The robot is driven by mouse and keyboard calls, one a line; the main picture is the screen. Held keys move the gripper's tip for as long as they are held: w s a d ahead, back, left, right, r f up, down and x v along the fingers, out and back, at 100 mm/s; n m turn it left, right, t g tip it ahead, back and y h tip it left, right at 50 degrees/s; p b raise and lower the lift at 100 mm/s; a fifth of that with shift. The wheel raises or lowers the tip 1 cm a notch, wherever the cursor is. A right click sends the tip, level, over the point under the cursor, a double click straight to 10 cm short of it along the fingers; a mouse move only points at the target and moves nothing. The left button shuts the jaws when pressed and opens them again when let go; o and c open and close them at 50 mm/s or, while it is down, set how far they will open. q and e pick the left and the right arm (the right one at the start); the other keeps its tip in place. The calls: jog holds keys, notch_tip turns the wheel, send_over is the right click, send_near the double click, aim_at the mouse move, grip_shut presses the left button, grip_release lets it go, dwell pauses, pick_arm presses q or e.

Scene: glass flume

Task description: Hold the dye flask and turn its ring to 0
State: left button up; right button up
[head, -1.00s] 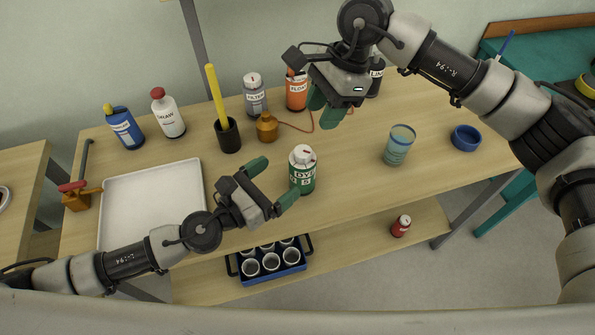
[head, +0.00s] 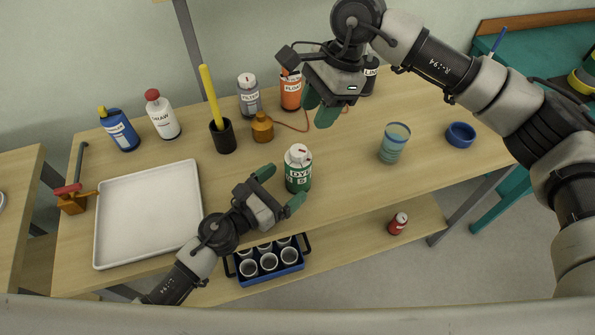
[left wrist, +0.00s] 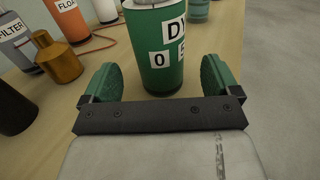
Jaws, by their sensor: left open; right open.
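The dye flask (head: 298,170) is a green bottle with a white ring on top and a "DYE" label, standing upright on the wooden table. Its ring (head: 299,154) has a small red mark. My left gripper (head: 280,188) is open, with its fingers pointing at the flask. In the left wrist view the flask (left wrist: 157,50) stands ahead, between and slightly beyond the green fingertips, with labels "0" and "5" showing; its top is cut off. I cannot tell whether the fingers touch it. My right gripper (head: 318,112) is open and empty, above the table behind the flask.
An amber bottle (head: 262,128), a black cup (head: 223,138) with a yellow stick, and grey (head: 249,98) and orange (head: 291,92) bottles stand behind. A blue-green glass (head: 393,145) is to the right. A white tray (head: 150,215) lies left. A blue rack (head: 268,272) is below.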

aim_at(288, 180)
pick_arm(q)
jog(key=shift+x, duration=2.25)
